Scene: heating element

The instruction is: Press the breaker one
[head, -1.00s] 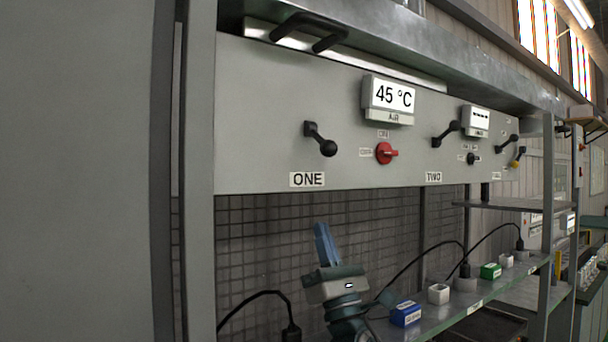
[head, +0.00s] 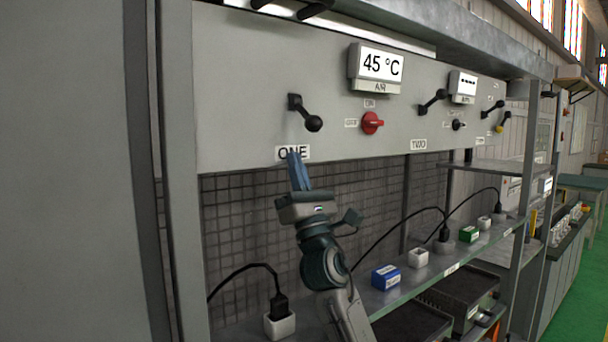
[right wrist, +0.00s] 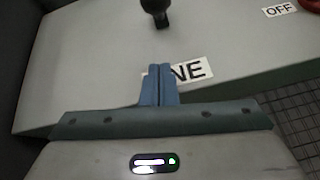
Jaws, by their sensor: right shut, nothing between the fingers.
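The breaker one is a black lever with a round ball end (head: 313,123) on the grey panel (head: 240,90), above the label ONE (head: 293,153). The lever slants down to the right. My right gripper (head: 294,156) is shut and empty, with its blue fingertips pointing up just below the lever and overlapping the ONE label in view. In the right wrist view, the fingers (right wrist: 158,68) cover part of the label, and the dark lever end (right wrist: 157,12) shows above them, apart from the tips. My left gripper is out of view.
A red knob (head: 371,123) and a 45 °C display (head: 377,68) are right of the lever. Another black lever (head: 432,101) sits above label TWO (head: 418,144). A shelf below holds a blue box (head: 385,277), small blocks and black cables. A metal post (head: 183,180) stands at left.

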